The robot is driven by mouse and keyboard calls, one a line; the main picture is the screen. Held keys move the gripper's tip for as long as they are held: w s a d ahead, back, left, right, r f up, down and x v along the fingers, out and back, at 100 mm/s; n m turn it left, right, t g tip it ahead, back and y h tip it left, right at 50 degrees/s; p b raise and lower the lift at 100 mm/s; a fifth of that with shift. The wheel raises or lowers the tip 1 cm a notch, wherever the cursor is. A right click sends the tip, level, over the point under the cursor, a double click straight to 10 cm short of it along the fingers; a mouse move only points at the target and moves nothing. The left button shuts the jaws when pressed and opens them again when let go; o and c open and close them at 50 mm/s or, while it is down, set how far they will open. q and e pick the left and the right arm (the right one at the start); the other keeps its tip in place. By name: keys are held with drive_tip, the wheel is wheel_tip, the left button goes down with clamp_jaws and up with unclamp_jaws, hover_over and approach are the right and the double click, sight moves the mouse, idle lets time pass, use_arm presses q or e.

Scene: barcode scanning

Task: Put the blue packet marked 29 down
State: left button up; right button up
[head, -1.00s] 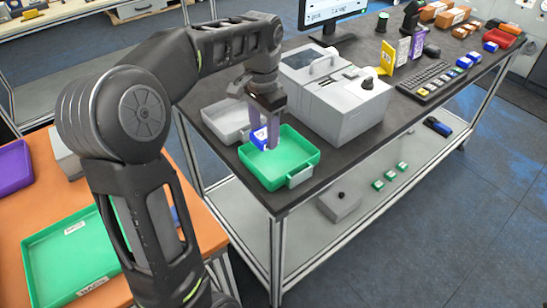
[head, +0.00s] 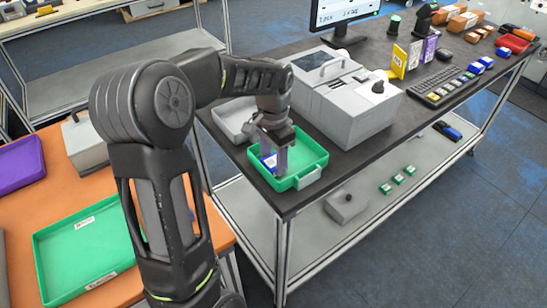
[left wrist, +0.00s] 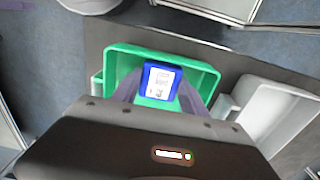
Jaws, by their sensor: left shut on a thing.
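The blue packet (left wrist: 160,82) with a white label shows between the fingers of my left gripper in the left wrist view; the number on it is too small to read. My left gripper (head: 278,162) is shut on it, inside the outline of the green tray (head: 312,172) on the dark table. The packet also shows in the head view (head: 269,161), low in the tray, partly hidden by the fingers. I cannot tell whether it touches the tray floor. My right gripper is not in view.
A grey tray (head: 232,112) stands just behind the green tray. A grey machine (head: 350,112) stands to its right, with a keyboard (head: 446,86) beyond. Another green tray (head: 85,245) and a purple tray (head: 20,163) lie on the orange table at left.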

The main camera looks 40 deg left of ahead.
sight(273, 161)
use_arm(q)
drive_tip(key=shift+f, duration=0.15)
drive_tip(key=o, duration=1.5)
wheel_tip(273, 161, up, 12)
drive_tip(key=shift+r, duration=0.2)
